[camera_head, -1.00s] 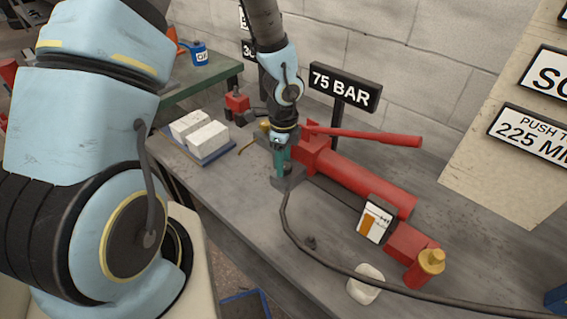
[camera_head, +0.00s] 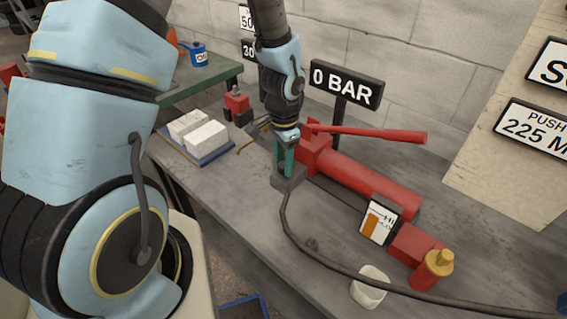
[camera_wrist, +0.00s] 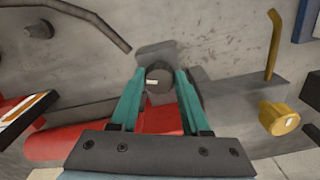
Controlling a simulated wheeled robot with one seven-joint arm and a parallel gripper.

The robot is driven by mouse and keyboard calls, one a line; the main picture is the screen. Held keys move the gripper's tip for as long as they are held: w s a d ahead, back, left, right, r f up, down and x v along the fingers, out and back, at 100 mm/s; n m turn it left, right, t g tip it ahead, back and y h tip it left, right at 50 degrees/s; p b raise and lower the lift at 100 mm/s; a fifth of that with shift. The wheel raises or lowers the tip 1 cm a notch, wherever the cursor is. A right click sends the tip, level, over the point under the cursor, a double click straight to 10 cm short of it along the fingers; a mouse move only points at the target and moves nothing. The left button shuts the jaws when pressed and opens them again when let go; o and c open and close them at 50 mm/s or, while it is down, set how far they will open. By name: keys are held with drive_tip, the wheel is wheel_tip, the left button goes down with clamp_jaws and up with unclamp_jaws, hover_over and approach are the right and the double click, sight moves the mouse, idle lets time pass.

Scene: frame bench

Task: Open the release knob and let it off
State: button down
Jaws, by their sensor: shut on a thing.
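The release knob (camera_wrist: 158,76) is a dark round knob with a white mark, in the middle of the wrist view. My gripper (camera_wrist: 160,84) has its teal fingers on either side of the knob and is shut on it. In the head view my gripper (camera_head: 285,168) points down at the dark block (camera_head: 290,181) at the near end of the red pump (camera_head: 365,180); the fingers hide the knob there. The pressure sign (camera_head: 346,84) behind the pump reads 0 BAR. The white mark on the knob points left in the wrist view.
The pump's red lever (camera_head: 375,133) reaches right above its body. A black hose (camera_head: 330,262) curves over the bench front. A brass-topped red cylinder (camera_head: 432,270), a gauge card (camera_head: 380,220) and a white dish (camera_head: 369,287) lie right. White blocks (camera_head: 203,137) sit left.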

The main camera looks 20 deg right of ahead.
drive_tip(key=shift+n, duration=0.6)
drive_tip(key=shift+c, duration=1.9)
unclamp_jaws()
drive_tip(key=shift+r, duration=0.1)
wheel_tip(320, 180, up, 11)
drive_tip(key=b, duration=0.1)
drive_tip(key=shift+f, duration=0.2)
